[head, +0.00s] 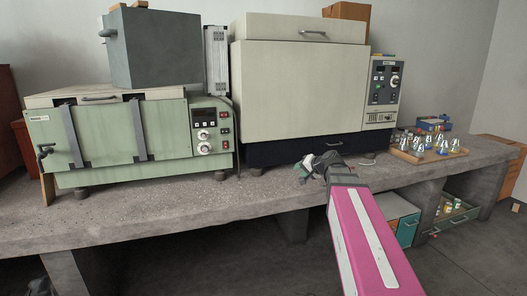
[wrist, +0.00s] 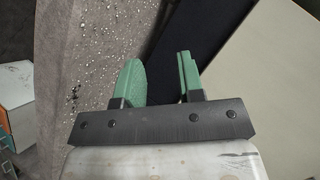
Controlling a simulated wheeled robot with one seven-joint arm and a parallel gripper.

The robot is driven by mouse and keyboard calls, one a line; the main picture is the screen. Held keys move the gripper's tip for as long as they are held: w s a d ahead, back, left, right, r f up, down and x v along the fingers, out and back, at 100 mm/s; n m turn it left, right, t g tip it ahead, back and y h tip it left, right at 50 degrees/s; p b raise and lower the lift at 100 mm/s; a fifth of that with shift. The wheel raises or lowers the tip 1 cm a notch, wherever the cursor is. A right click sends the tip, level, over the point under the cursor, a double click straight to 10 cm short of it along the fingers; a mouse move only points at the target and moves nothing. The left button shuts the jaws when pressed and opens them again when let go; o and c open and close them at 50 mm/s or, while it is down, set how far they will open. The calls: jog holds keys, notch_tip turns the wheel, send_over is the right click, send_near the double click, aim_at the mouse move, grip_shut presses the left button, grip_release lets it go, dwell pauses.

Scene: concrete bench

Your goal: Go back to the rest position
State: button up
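My gripper (head: 305,168) is over the front part of the concrete bench (head: 215,200), in front of the large cream oven. In the wrist view my gripper (wrist: 160,82) shows two green fingers spread apart with a clear gap between them. Nothing is held between the fingers. The bench top also shows in the wrist view (wrist: 85,70), beside the dark base of the oven. My pink arm reaches in from the lower right of the head view.
A cream oven (head: 290,90) and a green oven (head: 110,135) stand along the back of the bench. A wooden tray (head: 415,158) with several glass flasks sits at the right. Drawers (head: 405,225) and a lower box (head: 455,220) are under the bench.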

jog(key=s+d+f+n+g+h, duration=0.1)
jog(key=s+f+n+g+h, duration=0.1)
jog(key=s+f, duration=0.9)
jog(key=s+d+f+n+g+h, duration=0.1)
jog(key=s+f+g+h, duration=0.4)
jog(key=s+f, duration=0.6)
notch_tip(320, 180, down, 6)
jog(key=shift+s+d+r+n+g+h, duration=0.1)
jog(key=shift+s+d+n+g+h, duration=0.35)
jog(key=shift+g, duration=0.75)
